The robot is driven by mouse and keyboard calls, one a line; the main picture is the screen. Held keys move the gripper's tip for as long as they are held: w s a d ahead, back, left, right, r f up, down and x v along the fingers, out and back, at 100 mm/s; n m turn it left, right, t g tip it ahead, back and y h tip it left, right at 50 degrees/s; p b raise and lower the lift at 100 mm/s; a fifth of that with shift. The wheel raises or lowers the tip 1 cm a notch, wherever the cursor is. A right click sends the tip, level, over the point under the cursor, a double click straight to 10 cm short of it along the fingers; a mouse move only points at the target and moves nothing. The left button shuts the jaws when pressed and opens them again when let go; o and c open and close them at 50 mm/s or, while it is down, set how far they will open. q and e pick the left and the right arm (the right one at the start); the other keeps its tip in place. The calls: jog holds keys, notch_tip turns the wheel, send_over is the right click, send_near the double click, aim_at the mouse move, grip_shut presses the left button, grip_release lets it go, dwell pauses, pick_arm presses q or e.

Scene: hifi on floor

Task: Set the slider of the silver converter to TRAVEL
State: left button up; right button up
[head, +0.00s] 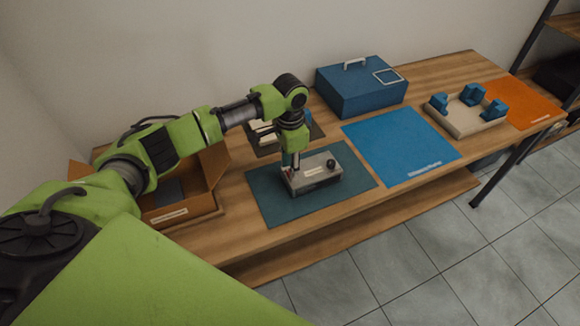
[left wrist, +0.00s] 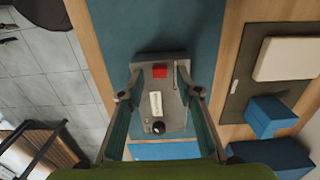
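The silver converter (head: 318,178) stands on the dark teal mat (head: 263,196) on the wooden table. In the left wrist view the converter (left wrist: 171,112) shows a red square part, a white label, a black knob and a narrow slot with a small pale piece along its right side. The slider's setting is too small to read. My left gripper (head: 293,162) points down over the converter's left end. In the left wrist view my left gripper (left wrist: 160,94) has its fingers spread on either side of the converter, with nothing held. Contact cannot be told. My right gripper is out of view.
An open cardboard box (head: 203,184) is at the left, below my left arm. A blue case (head: 362,95) stands behind. A bright blue mat (head: 400,146), a beige tray (head: 466,120) with blue blocks and an orange mat (head: 522,103) lie to the right. The bright blue mat is clear.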

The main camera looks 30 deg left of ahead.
aim_at(300, 166)
pick_arm(q)
jog(key=shift+f, duration=0.8)
grip_shut()
jog(key=shift+w+d+r, duration=0.1)
jog(key=shift+w+d, duration=0.8)
jog(key=shift+w, duration=0.25)
grip_release()
notch_tip(300, 166, up, 12)
